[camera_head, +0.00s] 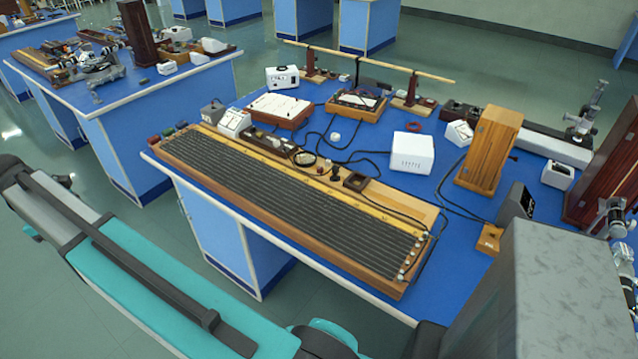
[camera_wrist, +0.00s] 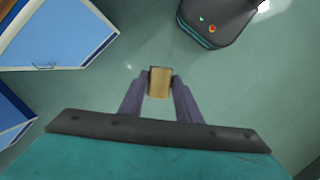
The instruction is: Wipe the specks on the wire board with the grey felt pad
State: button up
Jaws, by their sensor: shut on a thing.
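The wire board (camera_head: 290,198) is a long wooden board with many dark parallel wires, lying along the front edge of the blue bench in the head view. Specks on it are too small to make out. My gripper (camera_wrist: 160,80) is shut on a small tan block with a dark edge, which looks like the back of the felt pad (camera_wrist: 160,86); no grey felt face shows. In the wrist view the pad is over the green floor, away from the board. My gripper is not visible in the head view.
The blue bench (camera_head: 375,160) holds a white box (camera_head: 411,152), a wooden box (camera_head: 488,150) and loose dark cables behind the board. A large grey mottled block (camera_head: 570,290) fills the lower right. Blue bench cabinets (camera_wrist: 55,35) stand at left in the wrist view, beside open floor.

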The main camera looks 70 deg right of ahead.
jog(key=s+d+p, duration=0.2)
jog(key=s+d, duration=0.3)
jog(key=d, duration=0.4)
jog(key=s+d+p, duration=0.2)
jog(key=s+d, duration=0.3)
jog(key=d, duration=0.5)
jog(key=s+d+p, duration=0.2)
jog(key=s+d, duration=0.3)
jog(key=d, duration=0.4)
jog(key=s+d+p, duration=0.2)
jog(key=s+d, duration=0.3)
jog(key=s, duration=0.4)
jog(key=s+d+p, duration=0.2)
jog(key=s+d, duration=0.4)
jog(key=s, duration=0.3)
jog(key=s+d+m+p, duration=0.1)
jog(key=s+d+p, duration=0.2)
jog(key=s, duration=0.6)
jog(key=d, duration=0.2)
jog(key=shift+s+d+f, duration=0.15)
jog(key=shift+s+d, duration=0.2)
jog(key=shift+s, duration=0.05)
